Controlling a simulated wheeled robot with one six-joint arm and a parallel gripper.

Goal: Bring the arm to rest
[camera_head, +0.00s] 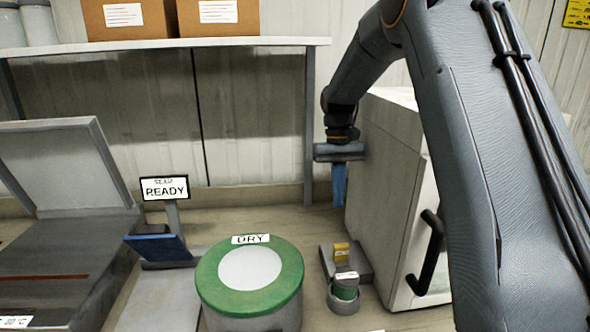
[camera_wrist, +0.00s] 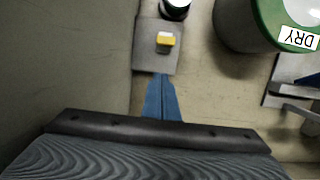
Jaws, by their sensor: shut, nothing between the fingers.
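My gripper (camera_head: 339,186) hangs from my bent grey arm, pointing down, in front of the back wall. Its two blue fingers are together with nothing between them; they also show in the wrist view (camera_wrist: 162,98). In the head view it is above the bench, just left of the white cabinet. Below it and nearer the camera are a grey plate (camera_wrist: 144,53) with a small yellow block (camera_head: 341,251) and a dark, green-banded jar (camera_head: 345,286) in a round holder. The gripper appears apart from all of these.
A green-lidded drum labelled DRY (camera_head: 210,277) stands left of the plate. Further left are a READY display (camera_head: 164,188) and an open-lidded machine (camera_head: 60,165). The white cabinet (camera_head: 390,190) with a black handle is close on the right. A shelf (camera_head: 160,44) holds boxes above.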

